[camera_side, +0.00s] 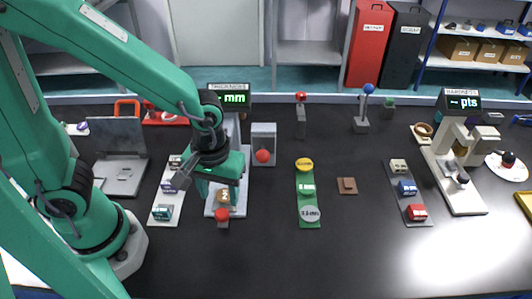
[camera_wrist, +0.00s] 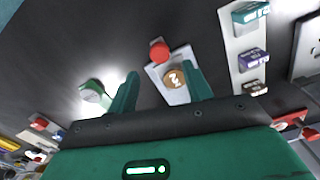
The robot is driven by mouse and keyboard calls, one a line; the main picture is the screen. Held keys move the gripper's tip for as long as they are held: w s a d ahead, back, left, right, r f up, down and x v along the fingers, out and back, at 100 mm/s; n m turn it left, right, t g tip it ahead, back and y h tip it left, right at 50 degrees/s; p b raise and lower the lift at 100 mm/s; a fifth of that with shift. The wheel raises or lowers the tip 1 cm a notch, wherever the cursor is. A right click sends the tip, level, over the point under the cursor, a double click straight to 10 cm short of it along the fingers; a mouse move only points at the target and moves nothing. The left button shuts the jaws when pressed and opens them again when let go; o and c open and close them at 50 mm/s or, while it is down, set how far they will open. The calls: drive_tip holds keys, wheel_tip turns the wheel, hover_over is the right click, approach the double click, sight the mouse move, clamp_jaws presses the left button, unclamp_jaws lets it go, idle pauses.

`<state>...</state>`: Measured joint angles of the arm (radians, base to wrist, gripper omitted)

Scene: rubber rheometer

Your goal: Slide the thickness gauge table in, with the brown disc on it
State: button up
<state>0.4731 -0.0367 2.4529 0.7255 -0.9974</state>
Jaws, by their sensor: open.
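The thickness gauge (camera_side: 229,98) stands left of centre in the side view, its display reading "mm". Its pale table reaches out toward the front and ends in a red knob (camera_side: 221,214), also in the wrist view (camera_wrist: 159,50). The brown disc (camera_side: 223,195) lies flat on the table; in the wrist view the disc (camera_wrist: 175,77) bears a pale mark.
A white strip with several small blocks (camera_side: 163,212) lies left of the gauge. A grey box with a red ball (camera_side: 263,143) stands close on its right. A green strip with round pieces (camera_side: 308,195) lies farther right. The front of the black bench is clear.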

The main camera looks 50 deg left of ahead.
sight(222, 211)
drive_tip(key=shift+f, duration=2.9)
clamp_jaws()
